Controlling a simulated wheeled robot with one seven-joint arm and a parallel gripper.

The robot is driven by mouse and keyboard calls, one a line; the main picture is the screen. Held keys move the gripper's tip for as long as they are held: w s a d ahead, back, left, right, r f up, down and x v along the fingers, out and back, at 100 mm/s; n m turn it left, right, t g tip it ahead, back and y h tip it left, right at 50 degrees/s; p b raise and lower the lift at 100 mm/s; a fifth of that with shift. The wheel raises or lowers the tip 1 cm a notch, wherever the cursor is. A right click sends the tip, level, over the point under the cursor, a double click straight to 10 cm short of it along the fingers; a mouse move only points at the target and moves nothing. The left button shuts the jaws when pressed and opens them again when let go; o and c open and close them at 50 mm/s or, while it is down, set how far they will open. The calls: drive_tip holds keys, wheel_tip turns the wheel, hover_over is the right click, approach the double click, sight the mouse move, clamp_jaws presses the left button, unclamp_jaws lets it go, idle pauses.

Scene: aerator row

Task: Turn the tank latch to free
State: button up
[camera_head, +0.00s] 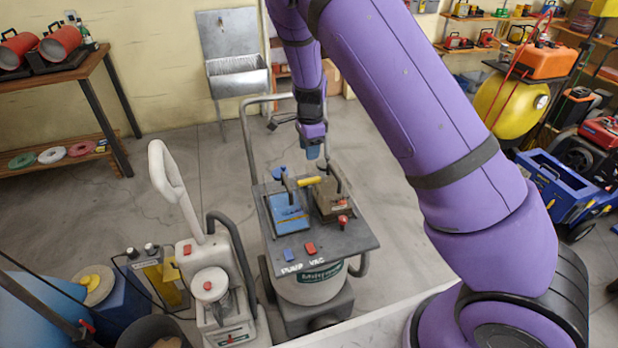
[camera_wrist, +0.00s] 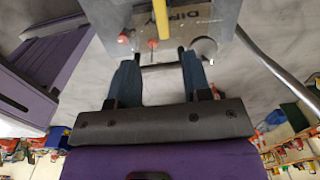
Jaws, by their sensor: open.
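A wheeled machine has a dark grey top plate (camera_head: 344,244) carrying a blue tank (camera_head: 288,212) and a brown tank (camera_head: 331,203). A short yellow bar (camera_head: 308,181) lies between the tanks' tops; it looks like the latch, though I cannot tell for certain. In the wrist view the yellow bar (camera_wrist: 160,18) shows at the top, beside lettering that reads partly "DIRTY". My gripper (camera_head: 313,152) hangs above the back of the tanks, apart from the bar. Its two fingers (camera_wrist: 160,80) are spread, with nothing between them.
A red knob (camera_head: 343,221) is beside the brown tank. A grey tube handle (camera_head: 246,130) rises behind. A white upright machine (camera_head: 210,288) stands left.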

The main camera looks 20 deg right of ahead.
sight(309, 179)
wheel_tip(309, 179, down, 12)
drive_tip(key=shift+w+r, duration=0.1)
drive_tip(key=shift+r, duration=0.15)
idle(0.4)
clamp_jaws()
